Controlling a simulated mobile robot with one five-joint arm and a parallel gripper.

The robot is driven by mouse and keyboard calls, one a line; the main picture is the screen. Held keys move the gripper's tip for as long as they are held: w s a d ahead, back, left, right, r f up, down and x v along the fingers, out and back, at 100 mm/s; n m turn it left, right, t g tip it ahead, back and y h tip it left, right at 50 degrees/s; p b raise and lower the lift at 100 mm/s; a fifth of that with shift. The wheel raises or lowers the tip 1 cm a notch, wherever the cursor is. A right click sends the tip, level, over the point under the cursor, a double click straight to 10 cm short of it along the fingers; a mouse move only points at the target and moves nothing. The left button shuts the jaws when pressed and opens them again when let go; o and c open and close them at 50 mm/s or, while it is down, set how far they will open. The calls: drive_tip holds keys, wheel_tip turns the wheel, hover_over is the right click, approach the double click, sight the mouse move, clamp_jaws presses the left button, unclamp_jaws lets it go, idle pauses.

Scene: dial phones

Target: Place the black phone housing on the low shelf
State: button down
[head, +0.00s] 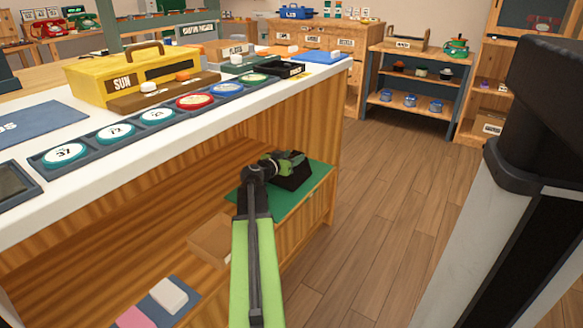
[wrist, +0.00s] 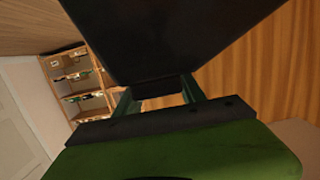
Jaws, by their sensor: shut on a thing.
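The black phone housing (head: 293,171) shows in the head view at the end of my arm, above or on a green mat (head: 290,208) on the low shelf (head: 130,235) under the counter. My gripper (head: 283,166) is shut on the housing. In the wrist view the housing (wrist: 160,40) fills the top middle, held between the two fingers of my gripper (wrist: 158,92). I cannot tell whether the housing touches the mat. Part of the mat is hidden behind my arm and the housing.
The white countertop (head: 110,190) overhangs the shelf and carries a dark tray of number discs (head: 160,117) and a yellow SUN toolbox (head: 130,77). A cardboard-coloured box (head: 212,240) sits left of my arm on the shelf. Open wooden floor (head: 390,190) lies to the right.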

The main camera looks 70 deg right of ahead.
wheel_tip(320, 180, down, 2)
drive_tip(key=shift+f+b, duration=0.25)
drive_tip(key=shift+b, duration=0.25)
drive_tip(key=shift+r, duration=0.25)
drive_tip(key=shift+f, duration=0.15)
drive_tip(key=c, duration=0.7)
unclamp_jaws()
drive_tip(key=shift+a+r+p, duration=0.3)
drive_tip(key=shift+a+p, duration=0.05)
drive_tip(key=p+v, duration=0.2)
drive_tip(key=v, duration=0.9)
drive_tip(key=shift+w+a, duration=0.1)
drive_tip(key=shift+a, duration=0.05)
